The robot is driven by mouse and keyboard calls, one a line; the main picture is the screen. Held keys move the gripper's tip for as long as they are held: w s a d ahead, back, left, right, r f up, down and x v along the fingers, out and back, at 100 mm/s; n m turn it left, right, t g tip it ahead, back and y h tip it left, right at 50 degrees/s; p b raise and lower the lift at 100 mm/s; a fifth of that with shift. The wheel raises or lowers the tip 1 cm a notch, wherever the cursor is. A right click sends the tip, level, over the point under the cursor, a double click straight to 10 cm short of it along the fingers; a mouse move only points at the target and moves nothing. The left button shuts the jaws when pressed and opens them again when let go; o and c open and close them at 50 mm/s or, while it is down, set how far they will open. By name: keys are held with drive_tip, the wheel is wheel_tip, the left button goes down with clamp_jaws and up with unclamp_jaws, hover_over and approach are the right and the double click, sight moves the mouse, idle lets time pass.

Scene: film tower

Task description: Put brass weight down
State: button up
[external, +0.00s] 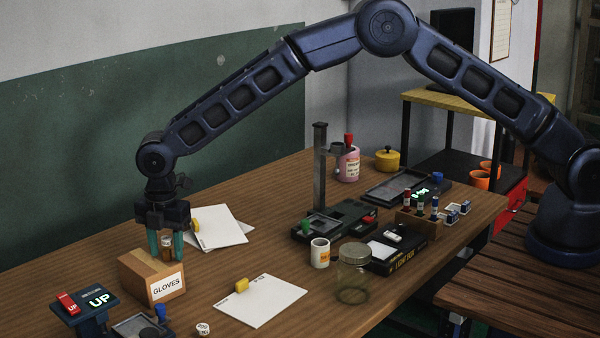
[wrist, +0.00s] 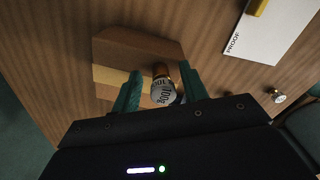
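The brass weight (wrist: 161,73) is a small cylinder with a white top marked 100g. In the wrist view it is between the two green fingers of my gripper (wrist: 160,69), with a visible gap on the left and close to the right finger. In the external view my gripper (external: 166,257) points down at the cardboard box marked GLOVES (external: 139,281). The weight (external: 167,242) appears upright at the box top, with space to both fingers. My gripper looks open around it. The contact under the weight is hidden. The box also shows in the wrist view (wrist: 150,45).
A PROOF sheet with a yellow block (external: 242,285) lies right of the box. A small white-topped piece (external: 203,329) is at the front. The UP switch stand (external: 87,304) is left. A mug (external: 320,253), glass jar (external: 353,275) and black apparatus (external: 335,222) stand further right.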

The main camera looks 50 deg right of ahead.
sight(166, 237)
wheel_tip(166, 237, up, 12)
drive_tip(key=shift+r, duration=0.15)
idle(0.6)
drive_tip(key=shift+s+d+r, duration=0.1)
drive_tip(key=shift+d, duration=0.05)
